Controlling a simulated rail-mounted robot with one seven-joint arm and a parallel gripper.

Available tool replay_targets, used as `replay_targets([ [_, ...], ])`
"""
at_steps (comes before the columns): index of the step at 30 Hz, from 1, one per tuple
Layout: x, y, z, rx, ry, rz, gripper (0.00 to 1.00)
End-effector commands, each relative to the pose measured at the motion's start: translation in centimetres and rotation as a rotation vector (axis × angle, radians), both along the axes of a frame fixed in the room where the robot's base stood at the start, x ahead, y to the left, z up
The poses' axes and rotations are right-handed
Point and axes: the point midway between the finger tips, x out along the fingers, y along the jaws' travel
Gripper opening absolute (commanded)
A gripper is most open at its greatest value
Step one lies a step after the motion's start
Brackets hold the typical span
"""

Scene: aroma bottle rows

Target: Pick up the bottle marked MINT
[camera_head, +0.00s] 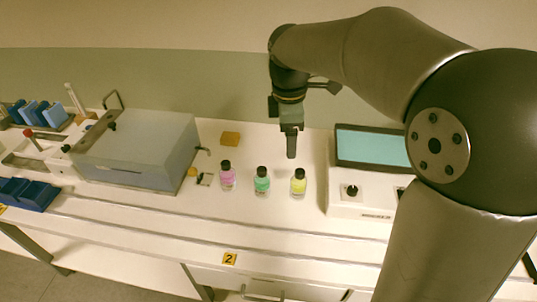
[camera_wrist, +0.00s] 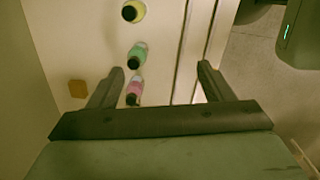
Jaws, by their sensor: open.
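Three small bottles with black caps stand in a row on the white bench. The pink bottle (camera_head: 227,177) is on the left, the green bottle (camera_head: 262,181) in the middle and the yellow bottle (camera_head: 298,184) on the right. Their labels are too small to read, so I cannot tell from lettering which is MINT. My gripper (camera_head: 291,156) is above and behind the row, nearest the yellow bottle, and holds nothing. In the wrist view its fingers (camera_wrist: 161,68) are spread apart, with the pink bottle (camera_wrist: 134,90), green bottle (camera_wrist: 138,53) and yellow bottle (camera_wrist: 134,11) beyond them.
A grey box-shaped device (camera_head: 140,150) stands left of the bottles. A white instrument with a teal screen (camera_head: 372,148) stands to the right. A small orange block (camera_head: 230,139) lies behind the pink bottle. The bench strip in front of the bottles is clear.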

Motion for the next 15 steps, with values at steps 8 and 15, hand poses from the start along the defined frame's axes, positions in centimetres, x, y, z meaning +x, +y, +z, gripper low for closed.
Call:
replay_targets([
  [8,8.3,6.0,-6.2,0.025,0.059,0.687,0.74],
  [15,9.2,6.8,-8.6,0.032,0.066,0.796,0.74],
])
